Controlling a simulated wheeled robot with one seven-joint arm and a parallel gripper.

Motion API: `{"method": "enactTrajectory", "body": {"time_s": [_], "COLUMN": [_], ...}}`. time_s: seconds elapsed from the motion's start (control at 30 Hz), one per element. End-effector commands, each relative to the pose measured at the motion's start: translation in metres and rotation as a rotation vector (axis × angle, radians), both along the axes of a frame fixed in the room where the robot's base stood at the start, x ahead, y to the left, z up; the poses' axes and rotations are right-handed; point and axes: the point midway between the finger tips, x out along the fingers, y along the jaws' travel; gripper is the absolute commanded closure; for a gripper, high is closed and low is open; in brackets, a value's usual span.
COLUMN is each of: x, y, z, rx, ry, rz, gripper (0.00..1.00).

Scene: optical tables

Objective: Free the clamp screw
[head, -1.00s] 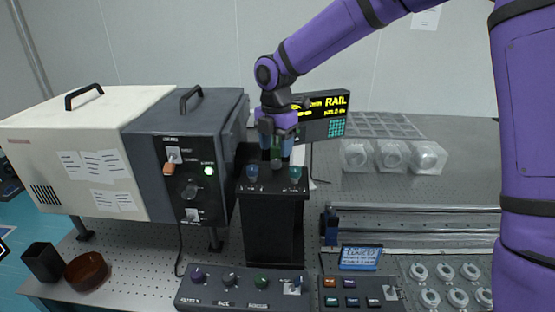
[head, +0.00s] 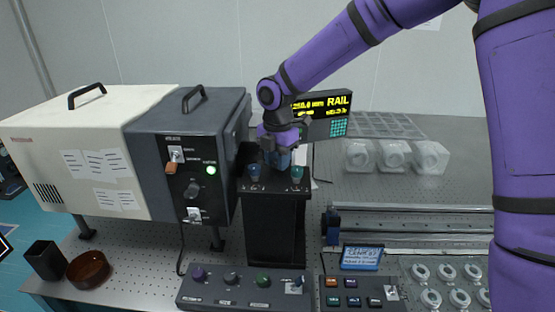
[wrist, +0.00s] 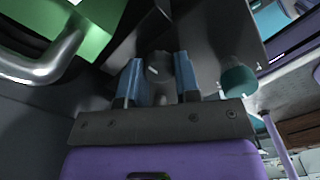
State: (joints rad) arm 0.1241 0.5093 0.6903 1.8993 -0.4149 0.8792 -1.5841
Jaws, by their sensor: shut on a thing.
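A black stand (head: 274,225) rises beside the dark grey unit. A blue knob (head: 254,171) and a teal knob (head: 296,173) sit on its top, left and right; the teal one also shows in the wrist view (wrist: 238,82). My gripper (head: 279,160) is at the stand's top, between and behind these knobs. In the wrist view, its blue fingers (wrist: 161,85) stand on both sides of a grey round-ended knob (wrist: 159,66) and are shut on it. I cannot tell for sure that this is the clamp screw. In the head view the gripper hides it.
The dark grey unit (head: 228,140) with switches and a lit green lamp stands close on the left. A display reading RAIL (head: 322,105) is behind the gripper. A control box (head: 240,287) lies in front. Clear blocks (head: 395,155) and rails (head: 410,225) are on the right.

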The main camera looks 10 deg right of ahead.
Motion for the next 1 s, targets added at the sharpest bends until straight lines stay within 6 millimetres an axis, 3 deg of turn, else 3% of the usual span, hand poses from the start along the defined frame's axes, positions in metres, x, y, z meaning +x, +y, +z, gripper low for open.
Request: {"method": "enactTrajectory", "body": {"time_s": [0.47, 1.0], "x": [0.0004, 0.0012], "y": [0.0008, 0.0013], "z": [0.0004, 0.0004], "rx": [0.000, 0.000], "ry": [0.000, -0.001], "rz": [-0.153, -0.650], "gripper": [0.93, 0.93]}}
